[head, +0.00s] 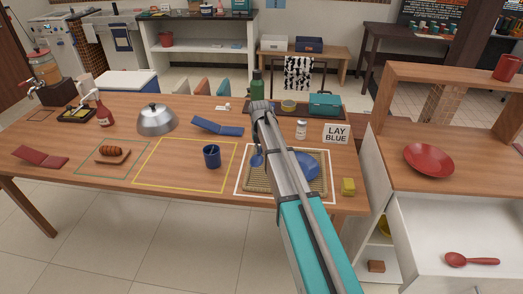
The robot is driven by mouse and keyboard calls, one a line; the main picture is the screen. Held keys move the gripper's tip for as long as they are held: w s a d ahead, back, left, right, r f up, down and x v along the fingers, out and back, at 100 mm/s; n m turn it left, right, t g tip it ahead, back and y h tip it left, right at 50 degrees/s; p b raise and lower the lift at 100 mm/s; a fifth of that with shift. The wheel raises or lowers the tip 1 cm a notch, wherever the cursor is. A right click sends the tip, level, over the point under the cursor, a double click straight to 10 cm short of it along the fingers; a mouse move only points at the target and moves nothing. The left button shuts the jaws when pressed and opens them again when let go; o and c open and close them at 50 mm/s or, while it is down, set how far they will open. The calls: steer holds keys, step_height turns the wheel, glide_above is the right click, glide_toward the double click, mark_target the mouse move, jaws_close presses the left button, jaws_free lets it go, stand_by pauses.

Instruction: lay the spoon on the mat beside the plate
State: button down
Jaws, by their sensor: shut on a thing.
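The woven mat (285,190) lies inside a white outline at the right end of the wooden table. The blue plate (307,168) is on the mat, partly covered by my arm. A blue spoon (257,160) shows just left of my arm, over the mat's left part. My gripper (258,147) is mostly hidden by my arm and is shut on the blue spoon. Whether the spoon touches the mat cannot be told. A red spoon (470,259) lies in the white drawer at the right.
A white shaker (301,130) and the "LAY BLUE" sign (337,134) stand behind. A red plate (428,160) is on the right counter. The yellow outline's left part is clear.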

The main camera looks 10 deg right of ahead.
mark_target(261, 168)
steer(key=shift+f+b, duration=3.35)
steer(key=shift+f, duration=0.35)
steer(key=c, duration=0.5)
jaws_free()
